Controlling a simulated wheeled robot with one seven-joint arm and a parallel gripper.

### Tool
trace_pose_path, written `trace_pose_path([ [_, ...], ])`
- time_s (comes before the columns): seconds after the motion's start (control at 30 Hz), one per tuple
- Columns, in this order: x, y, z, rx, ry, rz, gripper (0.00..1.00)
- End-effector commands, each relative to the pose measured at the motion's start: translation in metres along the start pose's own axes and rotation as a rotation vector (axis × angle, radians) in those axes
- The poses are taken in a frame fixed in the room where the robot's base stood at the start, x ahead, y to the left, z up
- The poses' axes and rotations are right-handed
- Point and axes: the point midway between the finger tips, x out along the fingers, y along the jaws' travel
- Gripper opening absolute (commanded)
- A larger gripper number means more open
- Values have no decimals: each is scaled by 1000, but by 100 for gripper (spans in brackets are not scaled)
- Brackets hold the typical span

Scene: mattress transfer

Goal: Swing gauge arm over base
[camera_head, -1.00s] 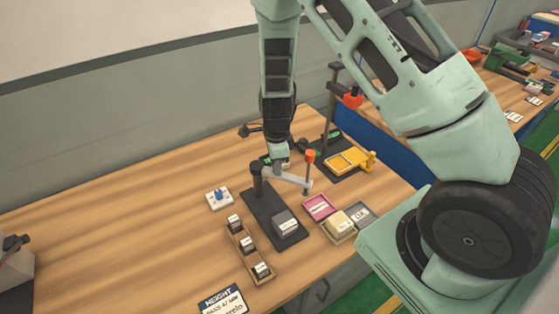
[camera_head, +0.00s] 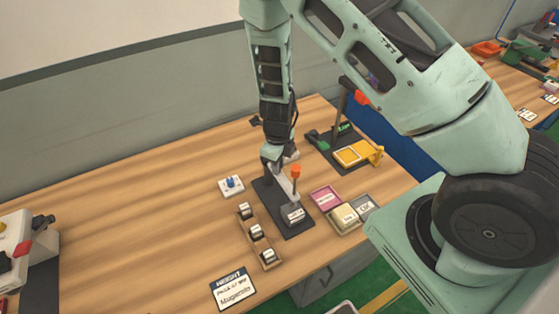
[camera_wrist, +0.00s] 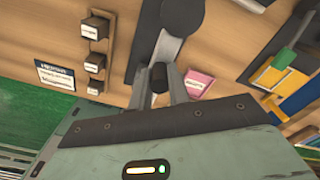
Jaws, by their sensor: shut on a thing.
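The gauge's dark base plate (camera_head: 300,232) lies on the wooden table. A grey block with a white label (camera_head: 293,214) sits on its front end. The silver gauge arm (camera_head: 287,187) reaches forward over the plate toward the block, with an orange-topped pin (camera_head: 295,172) near its outer end. My gripper (camera_head: 282,165) is at the gauge arm, shut on it; the gauge post is largely hidden behind it. In the wrist view the fingers (camera_wrist: 160,84) close around a dark rounded piece at the silver arm (camera_wrist: 165,48). The round black post top (camera_wrist: 183,14) shows beyond.
A narrow wooden rack (camera_head: 250,232) with several small blocks stands left of the base. Pink (camera_head: 325,197) and tan (camera_head: 345,220) trays stand close on the right. A blue-knobbed white piece (camera_head: 231,186) and a yellow fixture (camera_head: 355,153) are nearby. The table's left middle is clear.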

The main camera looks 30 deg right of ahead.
Motion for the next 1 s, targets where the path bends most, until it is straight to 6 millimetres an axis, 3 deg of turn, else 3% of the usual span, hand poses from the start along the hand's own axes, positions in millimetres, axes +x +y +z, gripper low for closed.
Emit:
trace_pose_path([
  [0.43, -1, 1, 2, 11, -3, 0, 0],
  [0.47, -1, 1, 2, 10, -3, 0, 24],
  [0.5, -1, 1, 2, 10, -3, 0, 35],
  [0.53, -1, 1, 2, 10, -3, 0, 40],
  [0.83, -1, 1, 1, 9, -2, 0, 40],
  [1.0, -18, 0, 2, 5, -4, -3, 40],
])
